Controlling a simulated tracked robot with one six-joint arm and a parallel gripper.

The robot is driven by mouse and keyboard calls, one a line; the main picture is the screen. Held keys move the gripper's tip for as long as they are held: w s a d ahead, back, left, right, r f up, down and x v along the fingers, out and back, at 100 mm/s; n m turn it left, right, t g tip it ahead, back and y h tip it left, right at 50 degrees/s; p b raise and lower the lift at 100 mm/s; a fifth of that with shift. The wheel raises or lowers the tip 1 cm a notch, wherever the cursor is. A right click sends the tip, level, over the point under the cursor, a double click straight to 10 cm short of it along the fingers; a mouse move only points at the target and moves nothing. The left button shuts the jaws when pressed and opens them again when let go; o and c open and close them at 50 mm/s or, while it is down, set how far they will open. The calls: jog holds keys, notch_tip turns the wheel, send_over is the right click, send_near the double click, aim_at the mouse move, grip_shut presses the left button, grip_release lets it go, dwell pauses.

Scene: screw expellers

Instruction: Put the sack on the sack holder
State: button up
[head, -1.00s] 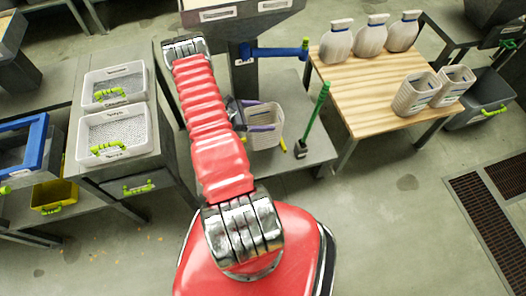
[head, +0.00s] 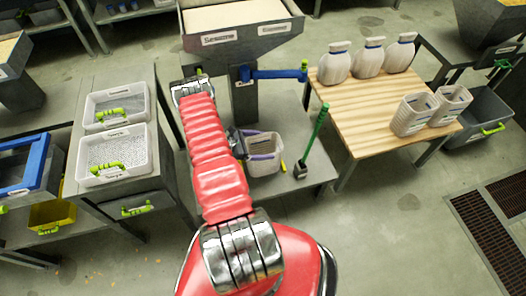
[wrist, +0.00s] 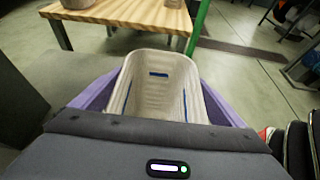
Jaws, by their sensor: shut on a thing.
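An open whitish woven sack (head: 266,142) with blue marks is upright between the purple jaws of my gripper (head: 262,155). In the wrist view my gripper (wrist: 158,102) has a purple finger on each side of the sack (wrist: 158,73), whose mouth faces up. The sack's lower part is hidden in the wrist view. In the head view the held sack is over the low grey bench beneath the hopper machine. I cannot tell for sure which part is the sack holder; a blue bar (head: 278,74) sticks out from the machine above the sack.
A wooden table (head: 365,135) at right bears several filled and open sacks. A green-handled brush (head: 312,138) stands right of my gripper. White crates (head: 113,153) stand on a cabinet at left. The machine's hopper (head: 240,35) rises behind. The floor at front right is clear.

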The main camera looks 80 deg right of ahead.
jog(key=shift+f, duration=2.2)
jog(key=o, duration=1.1)
jog(key=v, duration=1.2)
jog(key=shift+w, duration=0.1)
